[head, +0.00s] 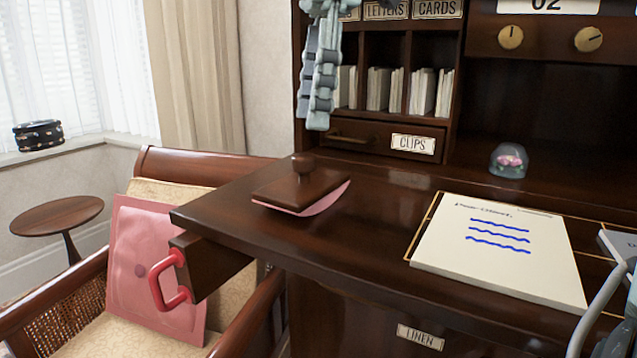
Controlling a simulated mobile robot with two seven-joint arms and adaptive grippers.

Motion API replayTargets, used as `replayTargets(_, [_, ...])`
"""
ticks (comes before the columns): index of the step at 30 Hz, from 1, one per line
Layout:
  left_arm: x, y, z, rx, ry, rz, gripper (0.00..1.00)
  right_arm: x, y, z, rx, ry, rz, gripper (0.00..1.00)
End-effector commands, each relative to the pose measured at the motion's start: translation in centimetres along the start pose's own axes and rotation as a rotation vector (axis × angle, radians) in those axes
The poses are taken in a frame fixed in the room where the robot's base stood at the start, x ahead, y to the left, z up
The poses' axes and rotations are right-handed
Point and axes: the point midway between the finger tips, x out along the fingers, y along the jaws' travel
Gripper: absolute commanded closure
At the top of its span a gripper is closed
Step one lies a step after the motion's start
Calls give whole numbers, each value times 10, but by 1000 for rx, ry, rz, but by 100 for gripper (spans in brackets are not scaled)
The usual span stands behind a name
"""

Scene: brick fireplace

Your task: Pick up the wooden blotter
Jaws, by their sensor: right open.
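The wooden blotter (301,189) is a dark brown rocker block with a round knob on top and a pale pink curved underside. It rests near the left end of the dark desk top (340,232), slightly tilted. My right gripper (317,108) hangs fingers-down at the top of the head view, above and slightly right of the blotter, clear of it. It is open and empty, its two grey fingers seen nearly edge-on.
A paper pad (500,252) with blue wavy lines lies to the right, and a small glass dome (509,161) stands behind it. Pigeonholes and a drawer marked CLIPS (413,144) rise behind the blotter. A red handle (168,281) sticks out at the left.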

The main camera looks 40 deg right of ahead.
Motion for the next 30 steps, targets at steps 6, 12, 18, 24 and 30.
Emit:
replayTargets(6, [0, -1, 1, 0, -2, -1, 64, 26, 0, 0, -2, 1, -5, 49])
replayTargets(12, [11, -1, 13, 14, -15, -5, 64, 56, 2, 0, -2, 2, -4, 49])
replayTargets(18, [16, -1, 18, 20, -20, -7, 64, 70, 2, 0, -1, 2, 1, 49])
replayTargets(24, [16, -1, 18, 20, -19, -7, 64, 70, 3, 0, 0, 3, 1, 50])
replayTargets(30, [16, -1, 18, 19, -19, -7, 64, 70, 3, 0, 0, 2, 1, 75])
